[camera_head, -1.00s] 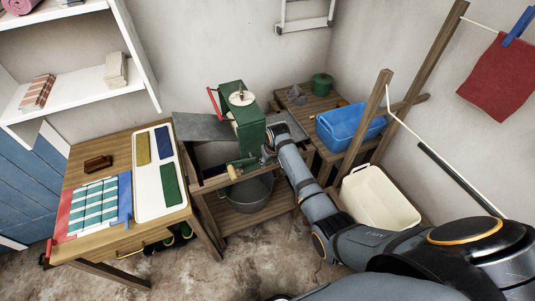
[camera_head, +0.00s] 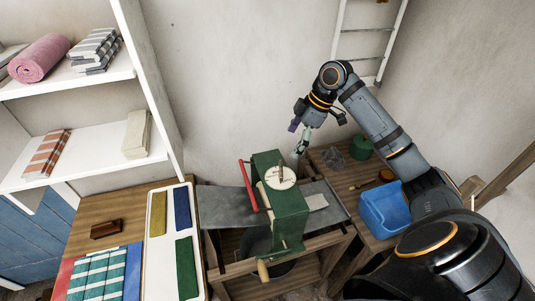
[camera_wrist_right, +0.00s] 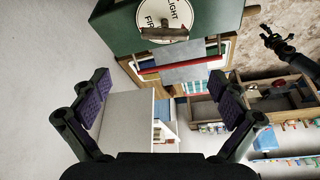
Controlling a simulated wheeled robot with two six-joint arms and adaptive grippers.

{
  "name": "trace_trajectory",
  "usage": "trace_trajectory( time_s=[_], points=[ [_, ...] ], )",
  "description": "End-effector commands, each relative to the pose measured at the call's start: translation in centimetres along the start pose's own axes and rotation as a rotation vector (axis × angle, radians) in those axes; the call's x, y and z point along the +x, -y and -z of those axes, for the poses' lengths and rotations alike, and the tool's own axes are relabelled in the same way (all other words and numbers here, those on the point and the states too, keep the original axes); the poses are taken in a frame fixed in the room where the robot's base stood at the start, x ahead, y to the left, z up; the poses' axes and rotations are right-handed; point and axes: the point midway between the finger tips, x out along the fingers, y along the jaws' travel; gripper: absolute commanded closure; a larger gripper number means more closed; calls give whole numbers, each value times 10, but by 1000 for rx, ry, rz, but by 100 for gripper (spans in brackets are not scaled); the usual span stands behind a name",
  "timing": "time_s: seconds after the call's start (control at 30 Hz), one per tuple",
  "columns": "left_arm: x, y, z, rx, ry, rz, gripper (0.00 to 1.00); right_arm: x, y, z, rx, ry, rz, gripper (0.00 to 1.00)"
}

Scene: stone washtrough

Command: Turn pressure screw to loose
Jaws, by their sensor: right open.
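A green mangle (camera_head: 288,222) stands on a wooden frame, with a white dial (camera_head: 281,178) on top and the small brown pressure screw handle (camera_head: 280,172) at the dial's middle. In the right wrist view the dial (camera_wrist_right: 161,12) reads LIGHT and part of FIRM, and the brown handle (camera_wrist_right: 165,33) lies across it. My right gripper (camera_head: 298,138) is above and behind the mangle, apart from the handle. Its open fingers (camera_wrist_right: 160,92) hold nothing. A dark gripper, seemingly my left (camera_wrist_right: 278,42), shows small at the right wrist view's upper right; its jaws are unclear.
A blue tub (camera_head: 385,210) and a green pot (camera_head: 361,147) stand on the right-hand table. A table with folded cloths (camera_head: 103,275) is at left.

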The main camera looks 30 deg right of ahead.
Motion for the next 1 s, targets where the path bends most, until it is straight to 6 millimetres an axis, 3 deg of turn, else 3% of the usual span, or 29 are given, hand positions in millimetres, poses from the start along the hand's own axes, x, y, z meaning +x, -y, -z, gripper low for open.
trace_trajectory(
  time_s=[0.2,0.3,0.37,0.5,0.67,0.77,0.97,1.0],
  points=[
    [-16,0,-55,4,85,-2,43,23,1,2,5,-3,6,2],
    [-27,-9,-65,0,99,-13,43,45,1,3,7,-6,6,2],
    [-31,-14,-62,-3,95,-20,43,58,1,3,8,-5,6,2],
    [-36,-15,-30,-7,50,-22,43,84,0,2,7,-4,3,2],
    [-38,-8,-5,-5,14,-13,43,102,0,1,6,-2,0,2],
    [-38,-6,-10,-4,23,-11,43,106,-1,0,6,-1,0,2],
    [-40,-7,-40,-1,67,-12,43,106,-1,0,6,-1,-1,2],
    [-40,-7,-43,-1,72,-12,43,106,-1,0,6,-1,-1,7]
  ],
)
